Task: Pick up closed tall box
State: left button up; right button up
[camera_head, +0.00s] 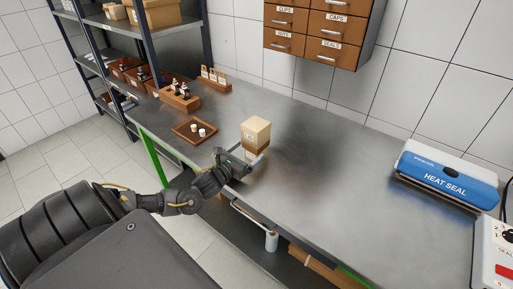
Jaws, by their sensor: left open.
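A closed tall box (257,130) stands upright on the metal workbench, near its front edge. It has a pale cardboard top and a browner lower part. My left gripper (252,160) is open at the front of the box, low down, with its fingers reaching toward the box's lower part. I cannot tell whether the fingers touch the box. The gripper hides part of the box's base. My right gripper is not in view.
A small brown tray (182,136) with white pieces lies left of the box. Wooden racks (180,98) with small bottles stand behind it. A blue heat sealer (449,178) stands at the right. The bench middle (330,165) is clear. Labelled drawers (318,27) hang on the wall.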

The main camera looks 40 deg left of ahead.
pick_arm(q)
jog(key=w+p, duration=0.1)
jog(key=w, duration=0.4)
jog(key=shift+d, duration=0.1)
jog(key=shift+c, duration=0.2)
jog(key=c, duration=1)
jog(key=shift+c, duration=0.2)
